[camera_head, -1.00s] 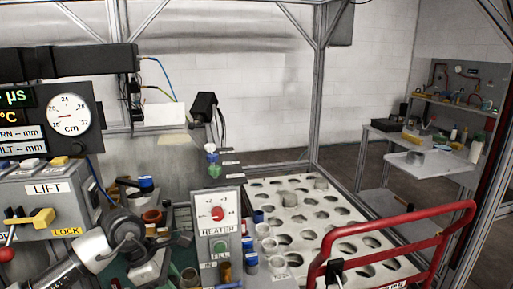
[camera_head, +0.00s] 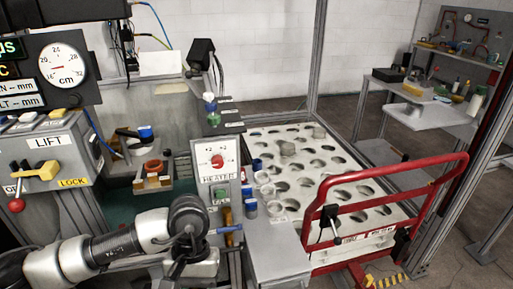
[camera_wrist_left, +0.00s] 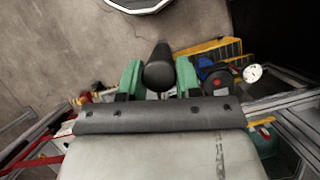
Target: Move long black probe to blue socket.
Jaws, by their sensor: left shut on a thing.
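My left gripper (camera_wrist_left: 158,82) is shut on a black, round-ended thing (camera_wrist_left: 159,66) between its green fingers in the left wrist view. It looks like the long black probe, seen nearly end-on, so its length cannot be judged. In the head view my left arm crosses the lower left, and its fingers and the held thing are hidden. My right gripper is not in view.
A heater box (camera_head: 217,160) with a red dial stands right of the arm. Blue-marked cups (camera_head: 250,208) stand beside it. A white plate with holes (camera_head: 340,160) and a red rail (camera_head: 400,185) are at the right. A lift panel (camera_head: 45,150) is at the left.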

